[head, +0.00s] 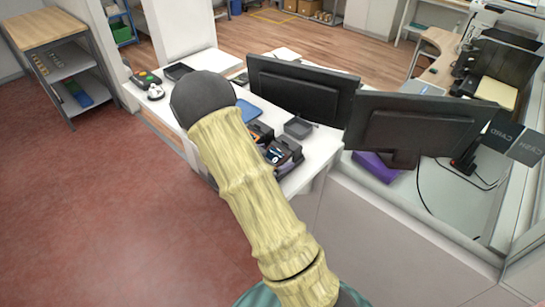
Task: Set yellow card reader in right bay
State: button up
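The parcel counter (318,143) runs diagonally through the middle of the head view. Near its front end, two dark holders or devices stand side by side: one with orange on it (262,131), and a dark one with a small lit screen (282,153). My arm partly covers this area, and I cannot tell which parts are bays. A small device with green and yellow on top (146,78) lies at the counter's far left end. I cannot tell for sure which item is the yellow card reader. My arm rises from the bottom across the counter; my gripper is not visible.
A grey tray (298,127) sits beside the dark holders. Two black monitors (303,90) (415,126) stand along the counter's right side. A purple item (376,167) lies below the right monitor. A shelf unit (75,62) stands far left. Red floor at left is clear.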

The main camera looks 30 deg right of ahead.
jog(key=shift+a, duration=0.1)
jog(key=b+v, duration=0.2)
jog(key=v, duration=1.5)
jog(key=shift+r, duration=0.1)
